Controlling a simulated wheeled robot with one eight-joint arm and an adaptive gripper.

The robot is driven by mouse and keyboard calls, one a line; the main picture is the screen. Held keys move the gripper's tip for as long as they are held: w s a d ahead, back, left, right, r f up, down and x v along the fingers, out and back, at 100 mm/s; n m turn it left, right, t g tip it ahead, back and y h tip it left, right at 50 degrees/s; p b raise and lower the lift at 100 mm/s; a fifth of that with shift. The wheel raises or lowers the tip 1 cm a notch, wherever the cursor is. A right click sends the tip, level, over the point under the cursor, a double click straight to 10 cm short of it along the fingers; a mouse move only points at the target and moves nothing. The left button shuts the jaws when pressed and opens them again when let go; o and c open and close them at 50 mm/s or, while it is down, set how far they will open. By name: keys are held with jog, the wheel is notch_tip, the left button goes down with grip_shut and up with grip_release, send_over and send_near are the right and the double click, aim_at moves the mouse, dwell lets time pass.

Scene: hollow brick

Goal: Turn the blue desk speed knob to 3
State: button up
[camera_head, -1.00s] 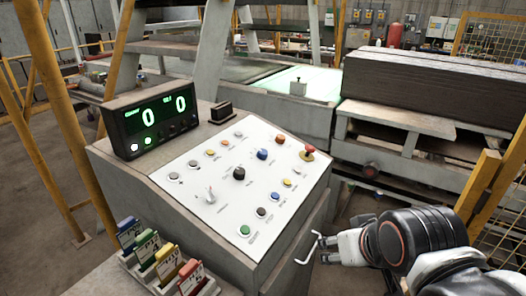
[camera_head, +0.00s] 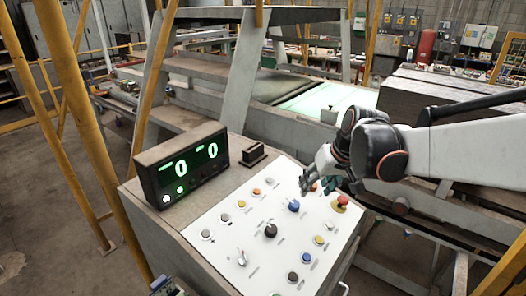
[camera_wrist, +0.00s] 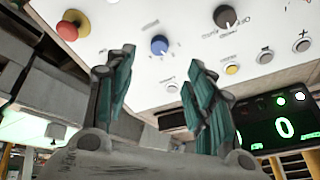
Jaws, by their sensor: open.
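The blue knob (camera_head: 293,206) sits on the white sloped panel of the desk (camera_head: 212,258), right of the black knob (camera_head: 270,230). In the wrist view the blue knob (camera_wrist: 159,45) has a pale pointer mark and shows above and between the fingers. My gripper (camera_head: 318,186) is above the panel, up and to the right of the blue knob, apart from it. In the wrist view my gripper (camera_wrist: 158,95) has its teal-padded fingers spread with nothing between them. The scale numbers around the knob are too small to read.
A red mushroom button (camera_head: 342,200) on a yellow base stands close to my gripper. The black display box (camera_head: 180,165) reads 0 and 0 at the desk's left. Several small buttons and a grey selector (camera_head: 242,258) are on the panel.

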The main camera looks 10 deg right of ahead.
aim_at(295, 203)
jog(key=x, duration=0.5)
jog(key=w+b+x, duration=0.1)
jog(key=x, duration=0.9)
jog(key=shift+w+r, duration=0.35)
jog(key=shift+w, duration=0.05)
jog(key=c, duration=1)
